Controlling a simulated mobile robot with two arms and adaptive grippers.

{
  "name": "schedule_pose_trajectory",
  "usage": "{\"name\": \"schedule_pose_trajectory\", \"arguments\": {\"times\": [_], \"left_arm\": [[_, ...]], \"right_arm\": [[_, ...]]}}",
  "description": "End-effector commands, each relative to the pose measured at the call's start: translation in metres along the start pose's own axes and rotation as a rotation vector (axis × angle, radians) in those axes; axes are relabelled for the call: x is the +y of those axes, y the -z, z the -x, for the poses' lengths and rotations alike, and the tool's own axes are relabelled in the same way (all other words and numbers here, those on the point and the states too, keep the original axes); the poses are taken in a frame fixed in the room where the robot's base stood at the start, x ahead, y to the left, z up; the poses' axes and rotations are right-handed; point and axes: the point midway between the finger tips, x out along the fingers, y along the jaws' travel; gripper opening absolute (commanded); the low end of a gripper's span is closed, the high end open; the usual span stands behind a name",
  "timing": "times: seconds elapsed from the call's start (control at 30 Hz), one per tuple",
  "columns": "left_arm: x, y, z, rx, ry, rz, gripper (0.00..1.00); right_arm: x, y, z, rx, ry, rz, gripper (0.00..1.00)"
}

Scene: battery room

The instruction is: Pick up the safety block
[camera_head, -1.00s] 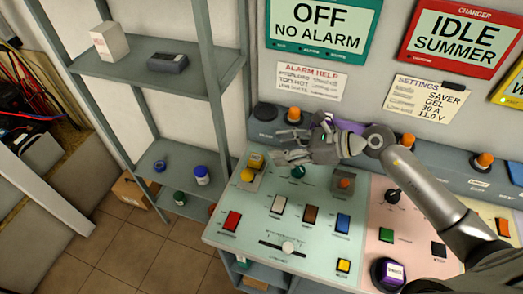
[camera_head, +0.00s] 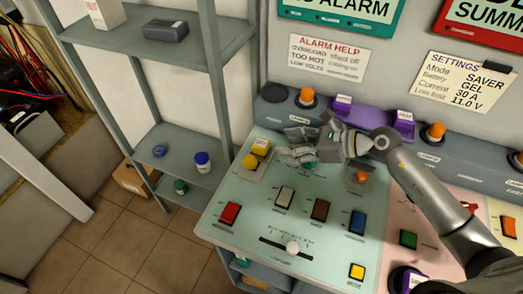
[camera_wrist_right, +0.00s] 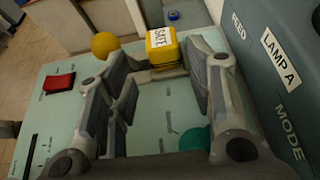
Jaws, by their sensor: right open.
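The safety block is the yellow block (camera_head: 260,146) at the back left of the pale green panel (camera_head: 300,185). In the right wrist view the block (camera_wrist_right: 162,43) carries a white "SAFE" label. A yellow ball knob (camera_wrist_right: 104,45) stands just left of it. My right gripper (camera_head: 294,146) is open, just right of the block, with its fingers pointing left toward it. In the right wrist view the block is beyond the gap between the fingers (camera_wrist_right: 160,78), apart from them. My left gripper is not in view.
A teal round knob (camera_wrist_right: 196,138) is below my right fingers. A grey upright housing (camera_wrist_right: 265,70) runs close along the right of the wrist view. The panel also has a red button (camera_head: 230,212) and a slider knob (camera_head: 293,247). A shelf (camera_head: 150,50) stands left.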

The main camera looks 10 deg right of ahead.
Motion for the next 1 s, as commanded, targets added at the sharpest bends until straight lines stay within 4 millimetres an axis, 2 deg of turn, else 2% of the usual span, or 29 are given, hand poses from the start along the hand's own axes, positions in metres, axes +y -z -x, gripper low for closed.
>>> {"name": "schedule_pose_trajectory", "arguments": {"times": [0.03, 0.2, 0.47, 0.73, 1.0], "left_arm": [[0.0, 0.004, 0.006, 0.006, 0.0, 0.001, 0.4], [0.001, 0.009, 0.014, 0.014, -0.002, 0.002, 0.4], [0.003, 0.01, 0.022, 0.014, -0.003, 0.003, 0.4], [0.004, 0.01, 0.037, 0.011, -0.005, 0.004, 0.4], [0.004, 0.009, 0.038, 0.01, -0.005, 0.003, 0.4]], "right_arm": [[0.0, -0.005, -0.008, -0.004, -0.001, -0.002, 0.48], [0.0, -0.005, -0.033, -0.003, -0.001, -0.001, 0.48], [-0.001, -0.005, -0.051, -0.002, -0.001, 0.0, 0.48], [-0.003, -0.004, -0.086, -0.002, -0.001, -0.001, 0.48], [-0.003, -0.001, -0.095, 0.001, 0.0, 0.002, 0.48]]}}
